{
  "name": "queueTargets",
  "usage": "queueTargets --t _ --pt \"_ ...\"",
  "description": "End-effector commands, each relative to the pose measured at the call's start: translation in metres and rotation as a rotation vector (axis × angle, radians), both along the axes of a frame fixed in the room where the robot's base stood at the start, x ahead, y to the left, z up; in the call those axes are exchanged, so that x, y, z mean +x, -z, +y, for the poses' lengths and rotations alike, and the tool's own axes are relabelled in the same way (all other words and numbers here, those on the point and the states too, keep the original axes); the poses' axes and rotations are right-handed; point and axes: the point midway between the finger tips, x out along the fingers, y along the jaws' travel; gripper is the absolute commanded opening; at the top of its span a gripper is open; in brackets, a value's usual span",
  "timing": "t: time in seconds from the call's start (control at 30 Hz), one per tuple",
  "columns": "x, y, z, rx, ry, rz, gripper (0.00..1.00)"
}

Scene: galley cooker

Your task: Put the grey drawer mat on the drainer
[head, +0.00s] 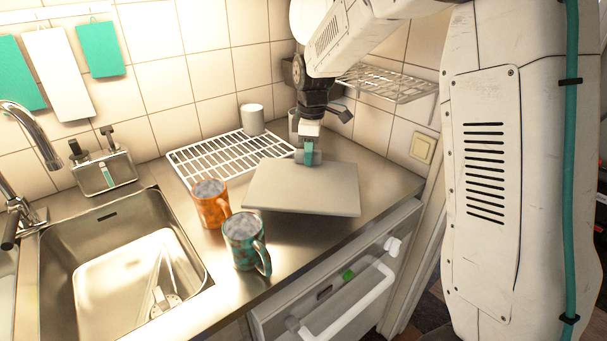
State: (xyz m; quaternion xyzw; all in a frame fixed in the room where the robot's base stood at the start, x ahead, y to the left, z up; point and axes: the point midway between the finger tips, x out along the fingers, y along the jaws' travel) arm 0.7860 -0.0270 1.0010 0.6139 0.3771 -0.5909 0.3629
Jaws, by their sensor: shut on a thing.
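The grey drawer mat (303,188) is a flat, light grey rectangle over the steel counter, right of the mugs. My gripper (308,158) points down at the mat's back edge and is shut on it. The mat looks roughly level and slightly tilted; I cannot tell whether it touches the counter. The drainer (215,160), a white wire rack, lies on the counter behind and to the left of the mat. The mat hides or comes close to the drainer's right end.
An orange mug (211,203) and a teal patterned mug (244,243) stand just left of the mat. A grey cup (252,119) stands at the drainer's back. The sink (120,262) is at left. A wire shelf (390,82) hangs on the wall.

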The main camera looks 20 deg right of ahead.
Motion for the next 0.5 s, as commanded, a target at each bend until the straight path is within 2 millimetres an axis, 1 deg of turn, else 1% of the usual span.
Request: queueTargets --t 0.03,0.17,0.4,0.5 --pt "0.0 0.006 0.0 0.0 0.0 0.001 0.0" --pt "0.0 0.014 -0.001 0.0 0.001 0.001 0.0" --pt "-0.001 0.045 -0.003 0.0 0.003 0.001 0.0" --pt "0.0 0.046 -0.003 0.0 0.003 -0.001 0.0"
